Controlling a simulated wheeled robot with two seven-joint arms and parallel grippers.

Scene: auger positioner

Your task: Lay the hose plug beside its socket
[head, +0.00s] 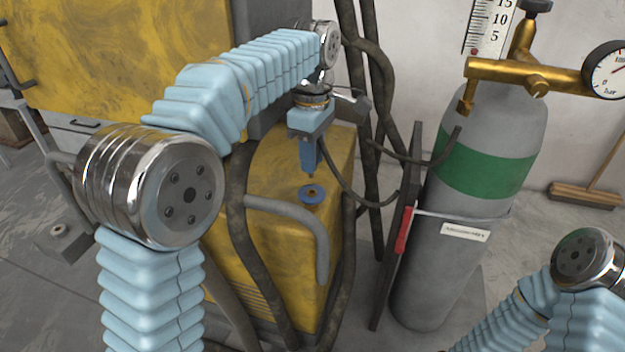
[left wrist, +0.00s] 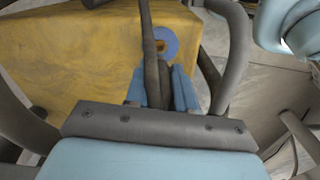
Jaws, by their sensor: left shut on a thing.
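My left gripper (head: 311,165) points down over the top of the yellow machine, just above the socket. It is shut on the hose plug, whose dark grey body (left wrist: 153,88) shows between the blue fingers (left wrist: 182,88) in the left wrist view. In the head view the fingers mostly hide the plug. The socket is a blue ring with an orange-brown centre (head: 313,194) on the yellow top; it also shows in the left wrist view (left wrist: 171,43), partly behind the plug and hose. The plug looks apart from the ring, but the exact gap cannot be told. My right gripper is out of view.
A grey handle bar (head: 300,215) bends over the front of the yellow machine (head: 270,250). Dark hoses (head: 240,215) hang around it. A grey gas cylinder (head: 450,240) with a green band, brass regulator and gauge stands at the right. A broom (head: 585,193) stands by the wall.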

